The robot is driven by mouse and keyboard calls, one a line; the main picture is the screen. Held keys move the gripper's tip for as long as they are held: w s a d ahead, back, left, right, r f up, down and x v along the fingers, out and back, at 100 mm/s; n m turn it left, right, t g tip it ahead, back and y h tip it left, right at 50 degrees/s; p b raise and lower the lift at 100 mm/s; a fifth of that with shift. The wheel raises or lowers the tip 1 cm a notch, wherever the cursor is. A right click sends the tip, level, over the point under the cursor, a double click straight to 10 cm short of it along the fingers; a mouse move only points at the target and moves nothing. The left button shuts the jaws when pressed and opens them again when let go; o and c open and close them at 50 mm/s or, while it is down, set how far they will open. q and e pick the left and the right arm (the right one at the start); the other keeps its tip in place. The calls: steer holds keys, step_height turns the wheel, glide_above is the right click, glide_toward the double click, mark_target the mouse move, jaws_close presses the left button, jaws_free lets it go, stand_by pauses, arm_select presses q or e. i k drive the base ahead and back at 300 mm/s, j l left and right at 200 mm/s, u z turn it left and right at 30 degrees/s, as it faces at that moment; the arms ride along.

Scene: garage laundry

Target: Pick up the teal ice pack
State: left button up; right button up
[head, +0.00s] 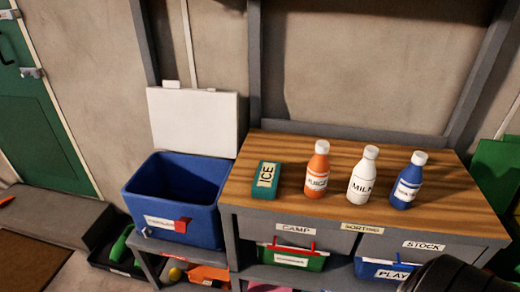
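The teal ice pack (266,180) lies on the left part of the striped wooden worktop (420,210), near its left edge. It is a small block with a pale label reading ICE. It stands apart from the bottles to its right and nothing covers it. Neither of my grippers shows in the head view. A dark rounded part in the bottom right corner looks like a piece of my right arm, with no fingers visible.
An orange bottle (317,170), a white MILK bottle (363,175) and a blue bottle (408,181) stand right of the pack. An open blue cooler (200,225) with its white lid (193,122) raised stands left of the worktop. Labelled bins sit below.

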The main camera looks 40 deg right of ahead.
mark_target(264, 186)
steer(key=z, duration=1.2)
